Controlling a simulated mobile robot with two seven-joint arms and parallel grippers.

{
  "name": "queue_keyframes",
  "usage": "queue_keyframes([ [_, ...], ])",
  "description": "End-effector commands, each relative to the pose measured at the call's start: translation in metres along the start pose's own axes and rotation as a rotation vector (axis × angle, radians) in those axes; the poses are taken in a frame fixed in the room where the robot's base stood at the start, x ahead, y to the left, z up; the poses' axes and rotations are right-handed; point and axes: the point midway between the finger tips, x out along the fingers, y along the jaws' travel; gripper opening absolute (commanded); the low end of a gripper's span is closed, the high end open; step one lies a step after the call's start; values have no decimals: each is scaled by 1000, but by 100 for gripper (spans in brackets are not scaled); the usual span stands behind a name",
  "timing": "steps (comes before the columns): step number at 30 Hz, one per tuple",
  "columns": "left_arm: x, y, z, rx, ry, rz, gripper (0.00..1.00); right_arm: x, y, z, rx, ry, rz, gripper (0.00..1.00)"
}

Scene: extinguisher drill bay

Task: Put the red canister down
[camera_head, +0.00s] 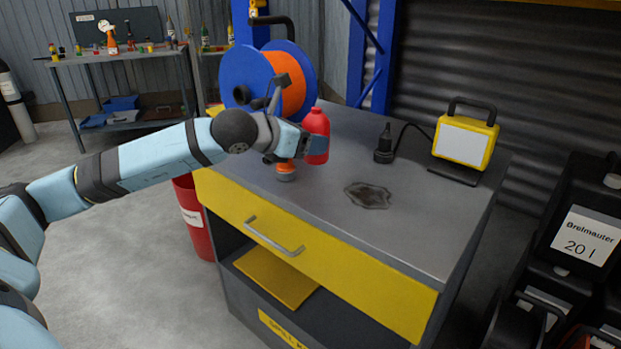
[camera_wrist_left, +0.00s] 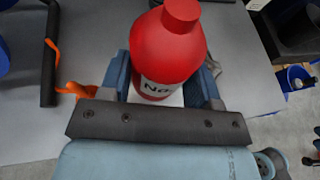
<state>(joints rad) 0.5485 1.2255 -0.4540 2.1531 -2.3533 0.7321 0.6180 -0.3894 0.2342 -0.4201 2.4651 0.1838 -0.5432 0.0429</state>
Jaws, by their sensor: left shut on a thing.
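The red canister (camera_head: 317,125) is a bottle with a red cap, upright at the left part of the grey cabinet top (camera_head: 430,205). My left gripper (camera_head: 316,145) is shut around its lower body. In the left wrist view the canister (camera_wrist_left: 168,45) stands between the two blue fingers (camera_wrist_left: 161,90), with part of a white label showing. Whether its base touches the cabinet top or hangs just above it, I cannot tell. My right gripper is not in view.
A blue and orange cable reel (camera_head: 285,75) stands close behind my left gripper. A small orange-based object (camera_head: 286,172) is just below it. The cabinet top's front right is clear.

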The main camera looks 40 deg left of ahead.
Motion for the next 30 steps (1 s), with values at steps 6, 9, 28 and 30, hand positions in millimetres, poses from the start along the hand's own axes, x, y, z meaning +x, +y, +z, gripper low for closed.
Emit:
queue_keyframes([
  [6,7,0,-19,0,-1,0,24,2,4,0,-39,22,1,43],
  [9,13,0,-37,0,1,0,24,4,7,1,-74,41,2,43],
  [28,26,0,-69,0,-3,-1,24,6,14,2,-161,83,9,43],
  [30,25,0,-67,0,-1,0,69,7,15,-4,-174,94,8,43],
])
